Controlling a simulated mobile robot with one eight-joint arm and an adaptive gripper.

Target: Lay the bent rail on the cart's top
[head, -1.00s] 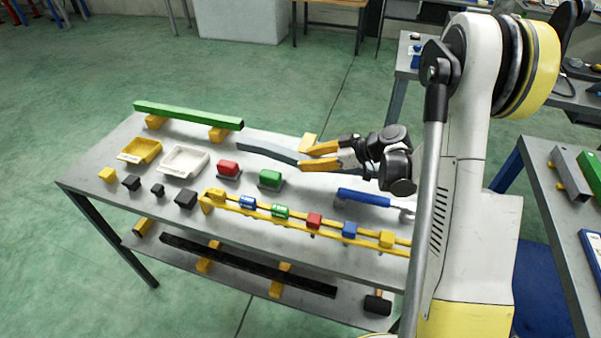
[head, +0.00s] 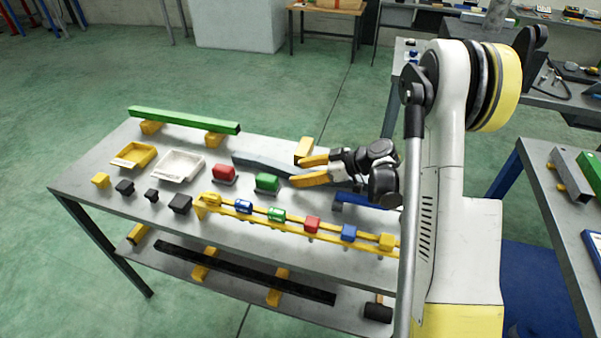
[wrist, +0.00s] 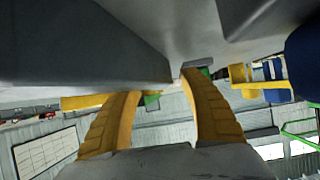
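The bent rail (head: 262,165) is a long grey bar with a slight kink, low over the far middle of the grey cart's top (head: 105,172) in the head view. The fingers hide part of the rail. I cannot tell whether the rail touches the top. In the wrist view, the fingers (wrist: 160,95) stand apart, with large grey surfaces close above their tips.
A green bar (head: 185,120) on yellow blocks lies at the cart's back left. Trays, a red block (head: 223,174) and a green block (head: 267,183) stand nearby. A yellow rack (head: 290,222) with coloured blocks runs along the front. A blue piece (head: 372,201) is partly hidden behind my gripper.

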